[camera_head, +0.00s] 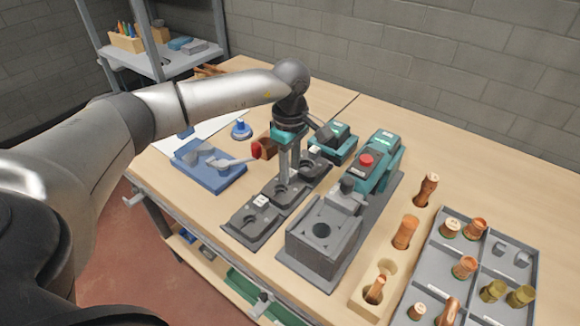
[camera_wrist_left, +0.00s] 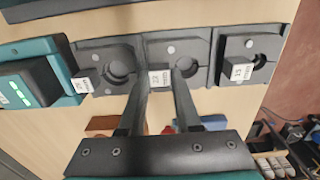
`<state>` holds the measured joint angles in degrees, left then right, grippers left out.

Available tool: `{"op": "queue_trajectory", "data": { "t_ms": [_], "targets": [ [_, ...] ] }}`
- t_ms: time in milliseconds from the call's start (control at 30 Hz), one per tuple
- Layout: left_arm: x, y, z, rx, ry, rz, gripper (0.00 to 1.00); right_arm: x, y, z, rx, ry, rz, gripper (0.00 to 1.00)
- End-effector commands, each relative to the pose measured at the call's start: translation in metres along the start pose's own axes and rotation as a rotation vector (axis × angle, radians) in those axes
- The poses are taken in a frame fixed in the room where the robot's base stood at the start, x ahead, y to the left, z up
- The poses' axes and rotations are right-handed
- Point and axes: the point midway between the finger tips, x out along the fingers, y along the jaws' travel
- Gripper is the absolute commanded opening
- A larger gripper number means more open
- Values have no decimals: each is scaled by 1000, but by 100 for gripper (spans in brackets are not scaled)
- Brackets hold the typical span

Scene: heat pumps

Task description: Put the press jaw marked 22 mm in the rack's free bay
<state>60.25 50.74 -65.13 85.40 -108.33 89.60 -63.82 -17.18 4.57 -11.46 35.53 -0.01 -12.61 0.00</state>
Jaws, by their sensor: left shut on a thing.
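The dark grey rack (camera_head: 246,238) lies on the bench with three jaw places in a row. My left gripper (camera_head: 287,182) points down at the middle place, its fingers shut on the press jaw marked 22 mm (camera_wrist_left: 186,68). In the left wrist view the fingertips (camera_wrist_left: 158,84) are by its white label. This jaw is level with its neighbours in the middle bay; I cannot tell whether it is fully seated. A jaw whose label seems to read 15 mm (camera_wrist_left: 247,46) is on one side, another labelled jaw (camera_wrist_left: 110,62) on the other. My right gripper is not in view.
A grey block with a round hole (camera_head: 318,246) and teal machines (camera_head: 375,160) (camera_head: 336,142) stand right of the rack. A blue tray (camera_head: 208,178) lies left. Copper pieces (camera_head: 405,232) and a compartment tray (camera_head: 443,255) are at the right. The back right bench is clear.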

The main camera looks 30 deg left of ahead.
Motion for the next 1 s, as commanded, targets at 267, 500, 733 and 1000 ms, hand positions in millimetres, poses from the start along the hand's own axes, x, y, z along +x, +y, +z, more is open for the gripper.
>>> {"op": "queue_trajectory", "data": {
  "t_ms": [267,500,733,1000],
  "targets": [
    [0,0,0,0,-1,0,61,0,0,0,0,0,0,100],
    [2,-1,0,1,0,-4,67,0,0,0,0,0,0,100],
    [-13,0,0,1,0,0,67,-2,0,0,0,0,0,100],
    [-75,1,0,0,0,5,67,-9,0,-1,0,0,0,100]
  ]
}}
